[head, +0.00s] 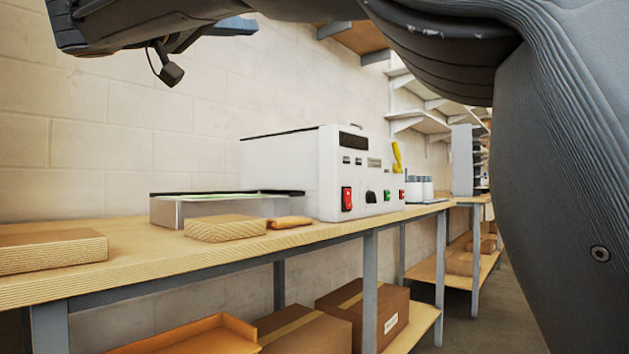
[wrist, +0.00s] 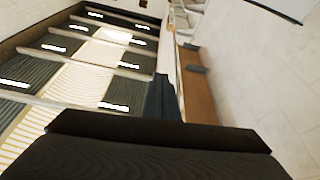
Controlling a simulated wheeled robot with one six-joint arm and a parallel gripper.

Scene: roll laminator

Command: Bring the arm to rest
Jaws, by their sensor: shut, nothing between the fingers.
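My arm (head: 545,130) arches across the top and right of the head view, raised above the bench. Its far end hangs at the upper left, in front of the wall and well clear of the bench top. In the wrist view my gripper (wrist: 163,100) shows as a dark shape past the black wrist housing; it is shut and holds nothing. The white laminator (head: 285,170) stands on the wooden workbench (head: 125,240), apart from my arm.
A low tray (head: 165,212), wooden blocks (head: 225,228) and small canisters (head: 420,190) are on the bench. Cardboard boxes (head: 365,312) and an orange tray (head: 200,335) are below. Wall shelves (head: 420,120) hang behind. Bare floor (head: 500,310) shows at right.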

